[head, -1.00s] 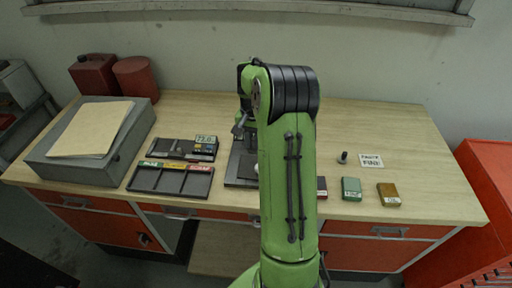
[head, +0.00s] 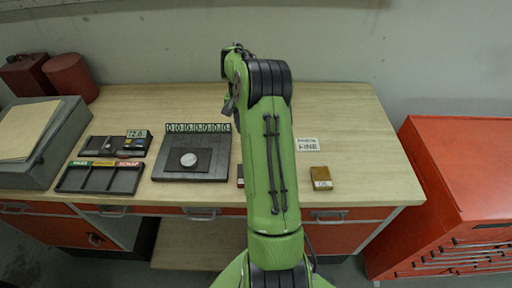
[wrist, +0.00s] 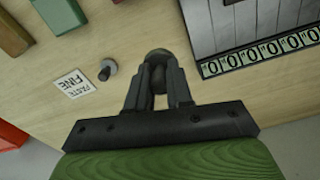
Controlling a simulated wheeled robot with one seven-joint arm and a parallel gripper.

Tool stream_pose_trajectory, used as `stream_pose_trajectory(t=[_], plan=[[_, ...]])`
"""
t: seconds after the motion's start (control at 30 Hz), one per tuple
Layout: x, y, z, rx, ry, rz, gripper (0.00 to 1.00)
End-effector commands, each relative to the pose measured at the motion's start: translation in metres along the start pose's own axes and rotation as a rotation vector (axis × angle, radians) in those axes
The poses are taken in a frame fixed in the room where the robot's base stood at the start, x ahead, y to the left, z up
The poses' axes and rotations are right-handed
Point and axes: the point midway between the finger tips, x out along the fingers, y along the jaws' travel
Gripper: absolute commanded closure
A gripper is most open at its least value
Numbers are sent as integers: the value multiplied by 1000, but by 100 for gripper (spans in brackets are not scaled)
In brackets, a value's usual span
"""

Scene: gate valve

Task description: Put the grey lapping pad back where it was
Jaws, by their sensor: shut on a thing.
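In the wrist view my gripper (wrist: 158,85) is shut on a dark grey knobbed piece (wrist: 157,56), taken to be the grey lapping pad. Its rounded end shows past the fingertips, above the table. A similar small grey peg (wrist: 108,68) stands beside a white "PASTE FINE" card (wrist: 75,84). The card also shows in the head view (head: 307,145), where my arm hides the held piece, the peg and most of the gripper.
A dark plate (head: 165,171) bears a pale round disc (head: 189,159) and has a number strip (head: 198,128) behind it. Green (wrist: 60,14) and brown (head: 322,178) blocks lie near the front edge. Trays (head: 100,178) stand left; a red cabinet (head: 450,190) stands right.

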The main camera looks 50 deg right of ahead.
Motion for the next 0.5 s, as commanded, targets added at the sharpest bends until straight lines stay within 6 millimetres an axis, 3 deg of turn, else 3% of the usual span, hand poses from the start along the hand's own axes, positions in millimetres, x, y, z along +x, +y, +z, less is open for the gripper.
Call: stream_pose_trajectory(t=[0.2, 0.5], plan=[[50, 0, 2, -2, -7, 0, 100], [94, 0, 2, -2, -6, 1, 100]])
